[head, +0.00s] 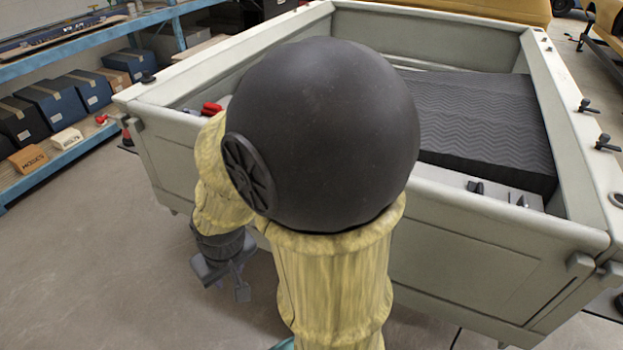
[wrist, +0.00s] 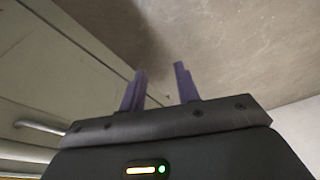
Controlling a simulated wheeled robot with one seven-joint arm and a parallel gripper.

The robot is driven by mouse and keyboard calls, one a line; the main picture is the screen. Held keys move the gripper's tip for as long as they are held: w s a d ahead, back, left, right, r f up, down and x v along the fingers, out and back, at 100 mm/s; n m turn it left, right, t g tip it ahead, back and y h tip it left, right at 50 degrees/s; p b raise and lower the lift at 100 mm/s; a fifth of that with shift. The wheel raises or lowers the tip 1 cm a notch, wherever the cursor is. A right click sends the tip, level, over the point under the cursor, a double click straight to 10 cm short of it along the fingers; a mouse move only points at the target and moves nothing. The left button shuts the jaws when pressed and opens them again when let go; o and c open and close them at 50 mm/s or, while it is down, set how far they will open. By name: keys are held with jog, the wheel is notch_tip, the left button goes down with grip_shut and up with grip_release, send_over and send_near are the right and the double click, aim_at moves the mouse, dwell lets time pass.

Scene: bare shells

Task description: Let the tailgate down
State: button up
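The tailgate (head: 460,265) is the pale grey-green near panel of a truck bed; it stands upright, level with the side walls. A dark latch-like fitting (head: 580,264) sits at its right end, and another (head: 133,128) is at the left corner. My arm hides the panel's middle. My gripper (head: 226,282) hangs low in front of the panel's left half, pointing down. In the wrist view my gripper (wrist: 160,70) has two purple fingers apart, with nothing between them. A pale panel (wrist: 50,75) with a curved bar (wrist: 40,127) lies left of the fingers.
The bed holds a dark ridged mat (head: 480,115) and a small red object (head: 211,108). Blue shelving (head: 75,150) with several boxes stands at the left. Bare concrete floor (head: 110,270) is open at the front left. A yellow vehicle part (head: 470,8) is behind.

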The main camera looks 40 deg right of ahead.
jog(key=shift+d, duration=0.15)
jog(key=w+d+f+n+t+h+p, duration=0.1)
jog(key=w+t+h, duration=0.15)
jog(key=w, duration=0.35)
jog(key=w+d+f+n+t+h, duration=0.1)
jog(key=w+d+t, duration=0.15)
jog(key=w, duration=0.35)
jog(key=s+d+r+n+g+h, duration=0.1)
jog(key=s+d+h, duration=0.1)
jog(key=d+h, duration=0.2)
jog(key=s+d+r+n+h+p, duration=0.1)
jog(key=s+d+r+h, duration=0.1)
jog(key=d+h, duration=0.3)
jog(key=shift+s+d+g+h, duration=0.3)
jog(key=shift+s+g+h, duration=0.1)
jog(key=shift+h, duration=0.55)
jog(key=shift+w+d, duration=0.1)
